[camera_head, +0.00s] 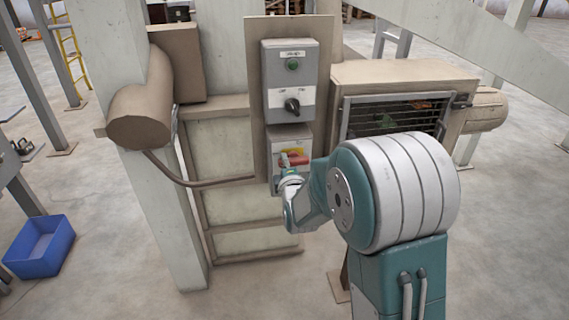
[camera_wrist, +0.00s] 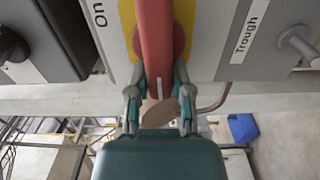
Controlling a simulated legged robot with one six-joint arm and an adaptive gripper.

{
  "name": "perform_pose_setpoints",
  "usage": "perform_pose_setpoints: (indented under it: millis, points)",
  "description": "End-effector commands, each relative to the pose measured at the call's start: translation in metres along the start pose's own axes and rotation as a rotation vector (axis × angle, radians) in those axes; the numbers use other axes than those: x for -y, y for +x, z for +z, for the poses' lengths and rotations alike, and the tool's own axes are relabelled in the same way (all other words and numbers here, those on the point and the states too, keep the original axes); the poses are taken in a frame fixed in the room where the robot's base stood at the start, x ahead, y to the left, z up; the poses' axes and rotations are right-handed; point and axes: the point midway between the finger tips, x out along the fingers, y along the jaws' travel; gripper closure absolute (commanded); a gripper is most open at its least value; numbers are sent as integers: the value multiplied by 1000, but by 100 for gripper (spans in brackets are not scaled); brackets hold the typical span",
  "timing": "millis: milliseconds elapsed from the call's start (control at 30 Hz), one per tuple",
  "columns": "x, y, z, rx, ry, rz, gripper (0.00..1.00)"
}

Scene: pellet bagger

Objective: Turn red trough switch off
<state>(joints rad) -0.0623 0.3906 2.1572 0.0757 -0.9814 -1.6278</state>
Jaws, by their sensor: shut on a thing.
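The red trough switch (camera_head: 295,159) has a red handle on a yellow plate, on the lower grey box of the panel. In the wrist view its red handle (camera_wrist: 156,40) runs from the top edge down between my fingers. My gripper (camera_wrist: 155,85) is shut on the red handle, one finger on each side. In the head view my arm and wrist partly cover the lower box. A label reading "Trough" (camera_wrist: 245,32) is beside the switch, and "On" (camera_wrist: 99,14) shows on the other side.
Above the red switch is a grey box with a green button (camera_head: 292,65) and a black knob (camera_head: 292,105). A bent pipe (camera_head: 200,184) ends close left of the panel. A caged opening (camera_head: 395,115) is on the right. A blue bin (camera_head: 40,247) lies on the floor at left.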

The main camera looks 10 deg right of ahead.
Motion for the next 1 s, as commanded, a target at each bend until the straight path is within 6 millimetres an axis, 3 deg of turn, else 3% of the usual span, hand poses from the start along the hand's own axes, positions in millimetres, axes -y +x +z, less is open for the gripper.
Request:
perform_pose_setpoints:
  millis: [133, 167, 233, 667, 1000]
  points:
    - [8, -2, -1, -3, -2, -20, 100]
    - [8, -2, -1, -3, -2, -20, 68]
    - [8, -2, -1, -3, -2, -19, 37]
    - [2, -5, 0, -1, -1, -6, 37]
    - [3, -68, -1, -3, -2, -9, 37]
